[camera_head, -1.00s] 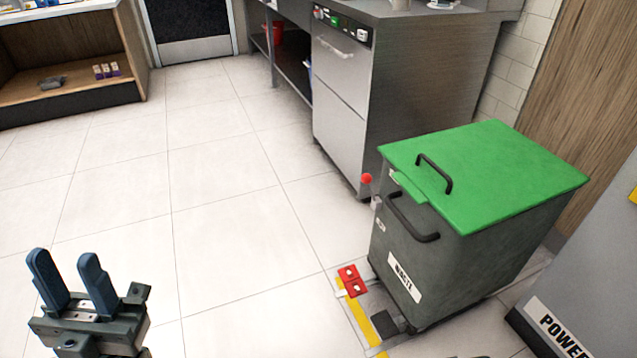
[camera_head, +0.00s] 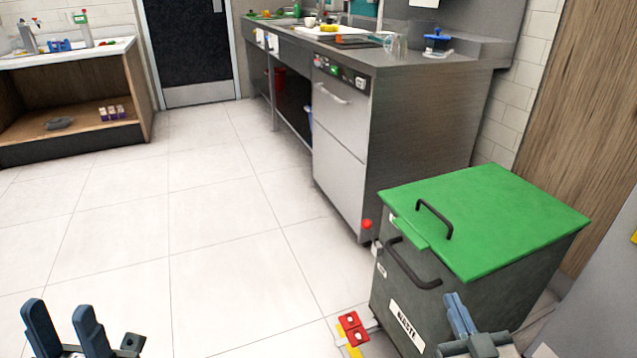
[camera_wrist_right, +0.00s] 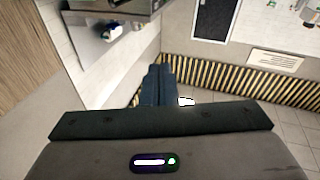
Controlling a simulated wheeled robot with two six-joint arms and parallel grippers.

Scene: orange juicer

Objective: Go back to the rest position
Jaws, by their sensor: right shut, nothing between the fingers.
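My left gripper (camera_head: 62,328) is at the lower left of the head view, over the floor. Its two blue fingers stand apart and nothing is between them. My right gripper (camera_head: 461,315) is at the lower right, in front of the grey waste bin (camera_head: 455,287) and its green lid (camera_head: 490,215). Its blue fingers are together with nothing in them. The right wrist view also shows these fingers (camera_wrist_right: 157,86) close together and empty.
A steel counter unit (camera_head: 415,120) stands behind the bin. A red pedal (camera_head: 353,327) is on the floor at the bin's left. A low wooden shelf unit (camera_head: 75,95) is at the far left. The tiled floor (camera_head: 220,230) between is clear.

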